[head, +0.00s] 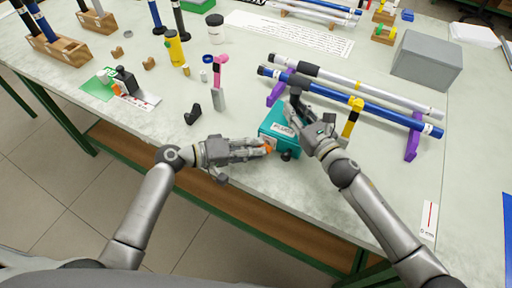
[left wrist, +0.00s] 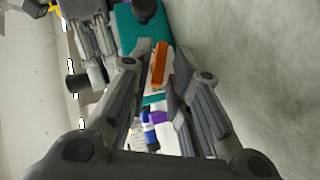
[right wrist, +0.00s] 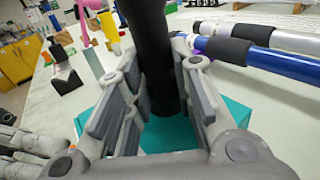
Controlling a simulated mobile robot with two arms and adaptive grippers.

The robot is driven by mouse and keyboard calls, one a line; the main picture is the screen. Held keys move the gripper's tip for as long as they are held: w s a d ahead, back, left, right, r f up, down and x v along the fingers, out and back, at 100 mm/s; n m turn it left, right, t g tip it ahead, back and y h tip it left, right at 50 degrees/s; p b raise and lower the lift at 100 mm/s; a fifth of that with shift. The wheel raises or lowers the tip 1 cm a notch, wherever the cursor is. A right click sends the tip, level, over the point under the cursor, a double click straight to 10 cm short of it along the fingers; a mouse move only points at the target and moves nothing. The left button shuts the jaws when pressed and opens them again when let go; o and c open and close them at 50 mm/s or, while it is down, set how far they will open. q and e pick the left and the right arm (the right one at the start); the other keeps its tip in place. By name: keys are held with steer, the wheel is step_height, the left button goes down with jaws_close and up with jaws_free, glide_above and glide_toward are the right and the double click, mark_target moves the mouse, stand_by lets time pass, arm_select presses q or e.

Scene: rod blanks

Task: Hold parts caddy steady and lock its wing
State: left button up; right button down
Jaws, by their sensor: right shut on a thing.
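The parts caddy is a teal box (head: 273,125) with a white label near the table's front edge. An orange wing (head: 268,148) is on its side facing my left gripper. My right gripper (head: 296,108) is shut on the caddy's black upright handle (right wrist: 152,50), seen between its fingers in the right wrist view above the teal top (right wrist: 170,135). My left gripper (head: 262,146) is at the caddy's left side. In the left wrist view its fingers are apart, with the orange wing (left wrist: 159,64) between or just beyond the tips; contact is unclear. A dark knob (head: 286,156) is at the caddy's front.
Blue and silver rods (head: 350,106) lie on purple supports (head: 412,142) behind and right of the caddy. A grey box (head: 427,62) stands further right. A black holder (head: 193,114) and a pink-topped tool (head: 219,85) are to the left. The table front-left is clear.

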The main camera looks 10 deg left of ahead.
arm_select(q)
steer(key=shift+w+d+f, duration=0.1)
steer(key=shift+w+d, duration=0.05)
steer(key=shift+d, duration=0.15)
steer(key=shift+c, duration=0.4)
jaws_close()
